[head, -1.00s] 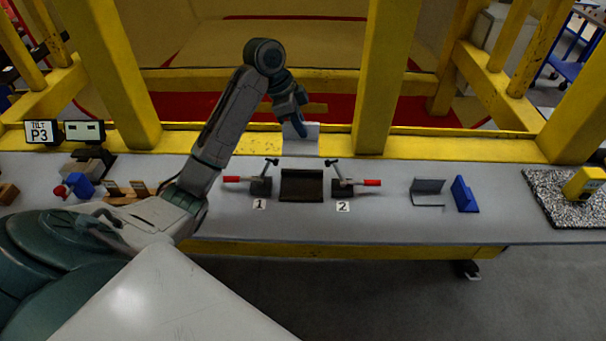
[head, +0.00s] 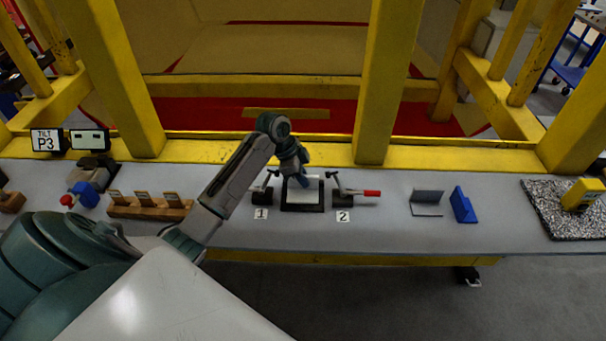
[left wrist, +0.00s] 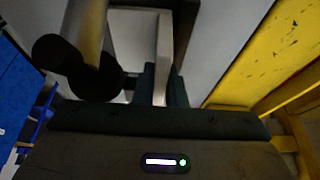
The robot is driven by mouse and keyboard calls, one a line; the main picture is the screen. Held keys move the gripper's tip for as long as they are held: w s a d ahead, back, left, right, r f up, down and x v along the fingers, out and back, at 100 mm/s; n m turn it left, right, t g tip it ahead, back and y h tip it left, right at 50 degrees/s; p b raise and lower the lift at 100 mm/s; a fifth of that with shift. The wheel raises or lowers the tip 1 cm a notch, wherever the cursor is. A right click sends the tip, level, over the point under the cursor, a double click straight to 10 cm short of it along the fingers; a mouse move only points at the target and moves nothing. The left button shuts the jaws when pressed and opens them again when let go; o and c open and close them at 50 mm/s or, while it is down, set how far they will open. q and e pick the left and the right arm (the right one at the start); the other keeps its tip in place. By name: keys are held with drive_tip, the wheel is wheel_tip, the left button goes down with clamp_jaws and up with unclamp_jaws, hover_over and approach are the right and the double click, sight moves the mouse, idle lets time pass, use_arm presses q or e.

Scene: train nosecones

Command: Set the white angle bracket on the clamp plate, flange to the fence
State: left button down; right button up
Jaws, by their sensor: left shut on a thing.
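The white angle bracket (head: 302,197) is at the dark clamp plate (head: 303,209), between the two toggle clamps, with its flat leg lying over the plate's middle. My left gripper (head: 302,181) is above and behind it, shut on its upright flange. In the left wrist view the white bracket (left wrist: 166,45) shows its flange edge between the dark fingers (left wrist: 160,86), and the dark plate surrounds its flat leg. The fence is partly hidden by the gripper; I cannot tell whether the flange touches it. My right gripper is not in view.
Clamp 1 (head: 263,193) stands left of the plate, its handle hidden by my arm. Clamp 2 (head: 344,195), with a red handle, stands right. A wooden rack (head: 150,208) is left. Yellow posts rise behind.

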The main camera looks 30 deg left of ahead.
use_arm(q)
drive_tip(key=c, duration=1.5)
unclamp_jaws()
drive_tip(key=shift+f, duration=0.1)
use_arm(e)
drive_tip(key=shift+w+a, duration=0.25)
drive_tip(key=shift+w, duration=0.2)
